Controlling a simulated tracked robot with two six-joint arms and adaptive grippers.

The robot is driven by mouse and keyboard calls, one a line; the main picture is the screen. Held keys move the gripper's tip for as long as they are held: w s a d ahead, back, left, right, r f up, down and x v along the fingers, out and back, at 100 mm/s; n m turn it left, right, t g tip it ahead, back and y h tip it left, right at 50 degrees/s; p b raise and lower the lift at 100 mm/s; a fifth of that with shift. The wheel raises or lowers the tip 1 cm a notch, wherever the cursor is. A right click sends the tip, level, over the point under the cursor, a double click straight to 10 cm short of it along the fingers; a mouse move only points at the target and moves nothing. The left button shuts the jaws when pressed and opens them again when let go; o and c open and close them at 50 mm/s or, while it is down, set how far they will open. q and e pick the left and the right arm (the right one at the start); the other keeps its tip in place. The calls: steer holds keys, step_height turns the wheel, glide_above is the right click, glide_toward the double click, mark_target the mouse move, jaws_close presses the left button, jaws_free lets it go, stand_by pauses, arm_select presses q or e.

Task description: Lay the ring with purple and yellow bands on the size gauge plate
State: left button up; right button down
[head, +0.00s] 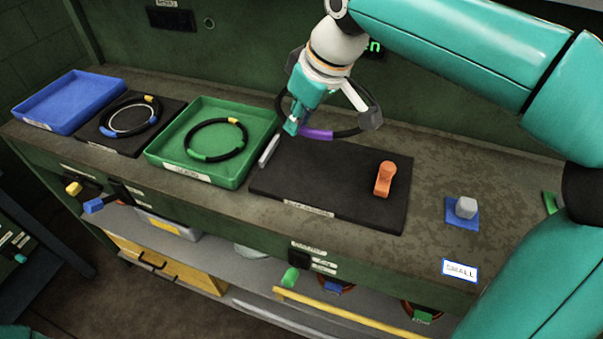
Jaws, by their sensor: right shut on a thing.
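My right gripper (293,125) is shut on a black ring with a purple band (317,134). It holds the ring above the back left of a dark mat. The ring's upper part is partly hidden by the gripper, and no yellow band shows on it. A dark square plate (88,134) with a white circle lies left of the green tray; I take it for the size gauge plate. A black ring with blue and yellow bands (153,118) lies on it, around the white circle. My left gripper is not in view.
A green tray (262,128) holds a ring with green and yellow bands (246,140). An empty blue tray (90,80) is at the far left. The dark mat (330,185) bears an orange upright piece (385,179). A grey block on a blue base (464,211) stands right.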

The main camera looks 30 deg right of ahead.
mark_target(294, 190)
step_height(294, 190, down, 17)
steer(key=shift+r, duration=0.1)
steer(key=c, duration=1.2)
jaws_free()
steer(key=shift+r, duration=0.1)
steer(key=v, duration=1.2)
steer(key=shift+w+a+b, duration=0.1)
steer(key=shift+b, duration=0.2)
